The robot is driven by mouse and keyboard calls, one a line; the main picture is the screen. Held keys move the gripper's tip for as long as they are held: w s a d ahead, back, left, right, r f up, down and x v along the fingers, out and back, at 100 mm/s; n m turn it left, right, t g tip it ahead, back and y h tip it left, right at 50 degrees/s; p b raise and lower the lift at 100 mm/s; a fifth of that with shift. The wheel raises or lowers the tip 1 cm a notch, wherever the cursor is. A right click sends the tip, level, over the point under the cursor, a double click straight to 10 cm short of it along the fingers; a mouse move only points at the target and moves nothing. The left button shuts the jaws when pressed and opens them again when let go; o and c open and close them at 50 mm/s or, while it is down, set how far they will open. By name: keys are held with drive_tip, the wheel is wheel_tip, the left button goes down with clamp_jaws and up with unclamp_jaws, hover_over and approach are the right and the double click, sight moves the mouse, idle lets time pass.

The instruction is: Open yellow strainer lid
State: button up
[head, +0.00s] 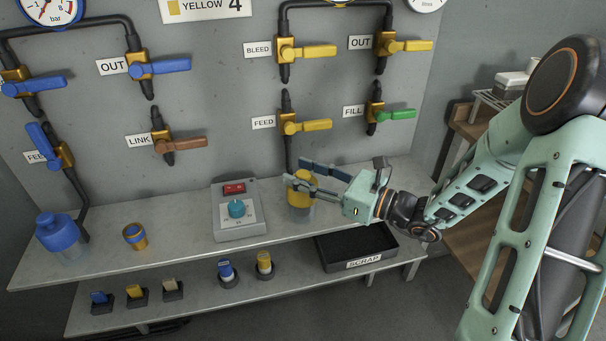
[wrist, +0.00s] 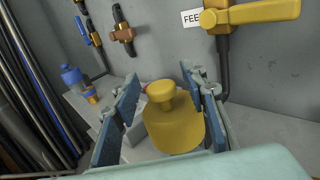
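The yellow strainer lid (head: 300,197) sits on its strainer at the right of the upper shelf, below the yellow FEED valve. In the wrist view the lid (wrist: 173,128) shows a round knob on top. My gripper (head: 297,172) reaches in from the right at the lid's height. In the wrist view my gripper (wrist: 160,75) is open, with one blue finger on each side of the lid. The right finger is close to the lid, and a gap shows at the left finger. Whether either finger touches the lid is unclear. The fingers partly hide the lid in the head view.
A grey box (head: 238,211) with a teal knob and red switch stands left of the strainer. A black SCRAP tray (head: 357,248) lies below it. The yellow FEED valve (head: 304,126) is above. A blue strainer (head: 60,234) stands at the far left.

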clamp_jaws()
idle(0.3)
drive_tip(key=shift+r+p, duration=0.2)
drive_tip(key=shift+p, duration=0.2)
